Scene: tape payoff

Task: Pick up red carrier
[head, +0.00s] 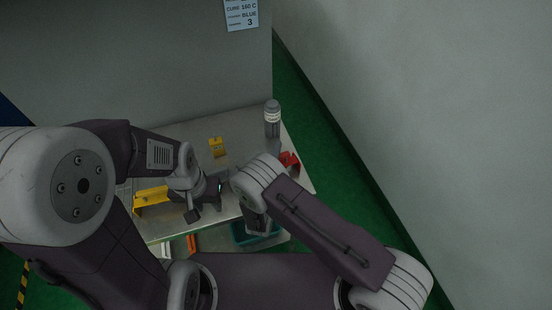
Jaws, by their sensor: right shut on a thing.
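The red carrier (290,160) shows at the right end of the table, just beyond my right wrist, which hides part of it. My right gripper (279,160) is at the carrier and shut on it; its fingers are mostly hidden behind the wrist. I cannot tell whether the carrier is clear of the table. My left gripper (205,208) is open and empty over the front middle of the table, its two dark fingers apart.
A yellow bracket (152,197) lies at the table's left, and a small yellow block (217,147) sits further back. A grey cylinder with white bands (272,112) stands behind the carrier. A teal bin (241,236) is below the table's front edge. A grey wall (440,120) rises at right.

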